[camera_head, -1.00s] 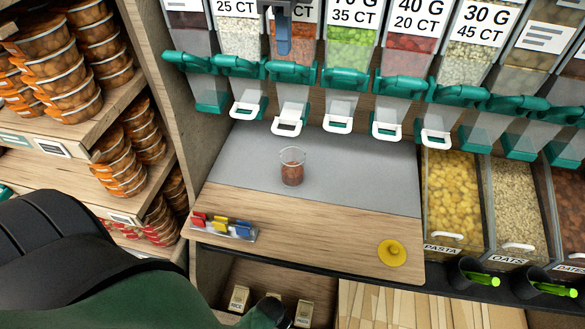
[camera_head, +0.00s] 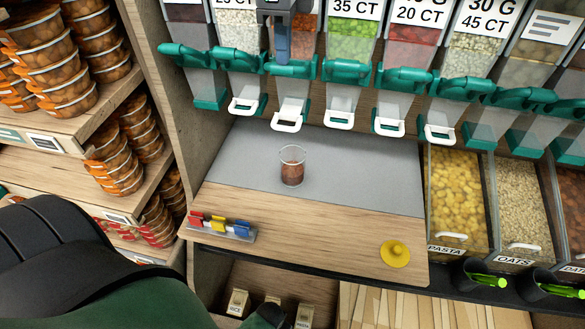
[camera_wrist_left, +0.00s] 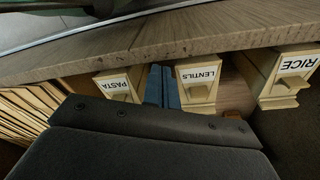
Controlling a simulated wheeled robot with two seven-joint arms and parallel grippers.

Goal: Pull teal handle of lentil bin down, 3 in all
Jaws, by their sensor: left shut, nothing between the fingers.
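The lentil bin has a teal handle (camera_head: 290,68) above a white-rimmed spout (camera_head: 289,117); it is third from the left in the dispenser row. My right gripper (camera_head: 282,55) points down at the bin's front, its blue-grey tip right by the handle; contact and jaw opening are unclear. It hides much of the bin's reddish-brown contents. A clear cup (camera_head: 292,166) with reddish-brown contents stands on the grey mat below. My left gripper (camera_wrist_left: 162,88) is shut and empty in the left wrist view, by a box labelled LENTILS (camera_wrist_left: 199,82).
Neighbouring dispensers with teal handles crowd both sides. Coloured clips (camera_head: 221,226) and a yellow funnel-like piece (camera_head: 395,253) lie on the wooden counter (camera_head: 320,235). PASTA (camera_wrist_left: 119,84) and RICE (camera_wrist_left: 285,77) boxes stand under it. The mat around the cup is clear.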

